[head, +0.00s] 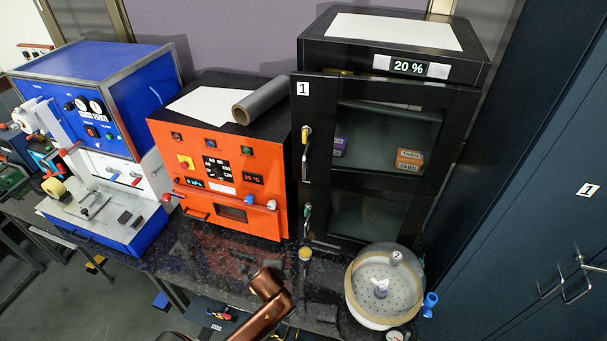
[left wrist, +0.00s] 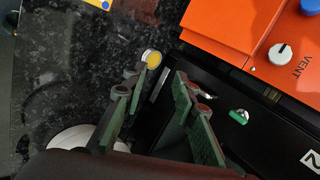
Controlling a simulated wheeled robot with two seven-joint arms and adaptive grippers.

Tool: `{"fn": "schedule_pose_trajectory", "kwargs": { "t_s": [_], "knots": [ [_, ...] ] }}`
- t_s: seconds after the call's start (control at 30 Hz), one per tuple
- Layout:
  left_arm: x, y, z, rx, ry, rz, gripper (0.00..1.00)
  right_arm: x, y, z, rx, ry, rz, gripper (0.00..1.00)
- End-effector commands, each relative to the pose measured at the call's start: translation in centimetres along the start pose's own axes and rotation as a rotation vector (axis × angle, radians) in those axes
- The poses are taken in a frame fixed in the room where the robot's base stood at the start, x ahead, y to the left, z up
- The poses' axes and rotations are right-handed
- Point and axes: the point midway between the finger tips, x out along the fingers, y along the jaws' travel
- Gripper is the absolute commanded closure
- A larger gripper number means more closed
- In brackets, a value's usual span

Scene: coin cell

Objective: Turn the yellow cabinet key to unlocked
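The yellow cabinet key (head: 306,132) sits on the left edge of the black cabinet's (head: 315,52) upper glass door, above a metal handle. Its lock state is too small to tell. A green key (head: 307,210) sits on the lower door and also shows in the left wrist view (left wrist: 238,116). My left gripper (left wrist: 162,76) is open and empty in the left wrist view, near the lower part of the cabinet and apart from the green key. The yellow key is not visible there. In the head view only a brown arm part shows at the bottom. My right gripper is not in view.
An orange oven (head: 215,200) stands left of the cabinet, with a grey roll (head: 260,99) on top. A small yellow-topped jar (head: 305,253) and a domed glass vessel (head: 385,287) stand on the dark counter in front of the cabinet. Boxes (head: 409,160) lie behind the upper glass.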

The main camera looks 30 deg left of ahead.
Motion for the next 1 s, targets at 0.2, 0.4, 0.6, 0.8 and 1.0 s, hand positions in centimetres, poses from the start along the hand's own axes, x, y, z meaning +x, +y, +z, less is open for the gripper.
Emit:
{"fn": "schedule_pose_trajectory", "kwargs": {
  "t_s": [0.2,0.4,0.6,0.8,1.0],
  "knots": [
    [-12.6,-20.0,-4.8,0.75,-0.123,-0.392,0.74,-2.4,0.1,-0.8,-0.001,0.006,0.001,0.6],
    [-24.7,-30.3,-7.0,1.24,-0.394,-0.63,0.74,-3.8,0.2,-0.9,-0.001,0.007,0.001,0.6],
    [-31.2,-34.0,-7.7,1.461,-0.589,-0.715,0.74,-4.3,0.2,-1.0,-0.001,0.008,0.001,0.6],
    [-31.4,-35.5,-7.8,1.502,-0.63,-0.723,0.74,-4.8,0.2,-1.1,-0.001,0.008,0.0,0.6],
    [-29.3,-38.0,-8.0,1.5,-0.63,-0.721,0.74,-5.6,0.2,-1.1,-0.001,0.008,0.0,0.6]
  ]
}}
